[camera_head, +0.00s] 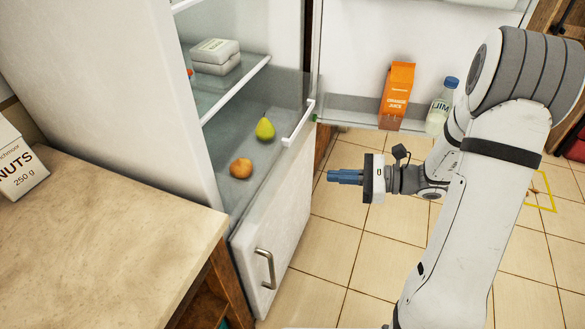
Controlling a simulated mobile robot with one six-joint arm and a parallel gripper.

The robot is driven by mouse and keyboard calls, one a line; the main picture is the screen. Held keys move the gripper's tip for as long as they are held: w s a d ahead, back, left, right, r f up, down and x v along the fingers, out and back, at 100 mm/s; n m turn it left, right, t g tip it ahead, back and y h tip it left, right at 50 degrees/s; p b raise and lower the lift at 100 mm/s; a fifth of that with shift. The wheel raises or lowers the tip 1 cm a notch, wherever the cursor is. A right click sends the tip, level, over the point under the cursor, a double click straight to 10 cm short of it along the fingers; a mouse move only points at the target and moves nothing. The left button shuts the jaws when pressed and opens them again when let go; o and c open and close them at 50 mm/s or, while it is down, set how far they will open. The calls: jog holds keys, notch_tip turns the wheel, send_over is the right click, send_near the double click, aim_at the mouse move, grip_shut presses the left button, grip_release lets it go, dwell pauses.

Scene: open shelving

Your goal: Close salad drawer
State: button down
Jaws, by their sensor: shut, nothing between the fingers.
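The salad drawer (291,150) is a clear bin low in the open fridge, with a white bar handle (299,122) on its front. Its front stands forward of the shelf edge above, so it looks pulled out. A green pear (265,129) and a round orange-brown fruit (241,167) lie in it. My gripper (331,176) has blue fingers and is shut and empty. It points left toward the drawer front, appears lower in the picture than the handle, and shows a gap to it.
The open fridge door at right holds an orange juice carton (397,96) and a blue-capped bottle (442,106). A grey box (215,56) sits on the shelf above. A lower white front with a metal handle (265,268) is below. A counter (100,240) is at left.

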aim_at(284, 159)
jog(key=w+d+f+m+t, duration=0.3)
jog(key=shift+y, duration=0.4)
jog(key=b+x, duration=0.1)
jog(key=x, duration=1.3)
jog(key=shift+w+a+f, duration=0.1)
jog(key=shift+w+a, duration=0.1)
jog(key=shift+w, duration=0.05)
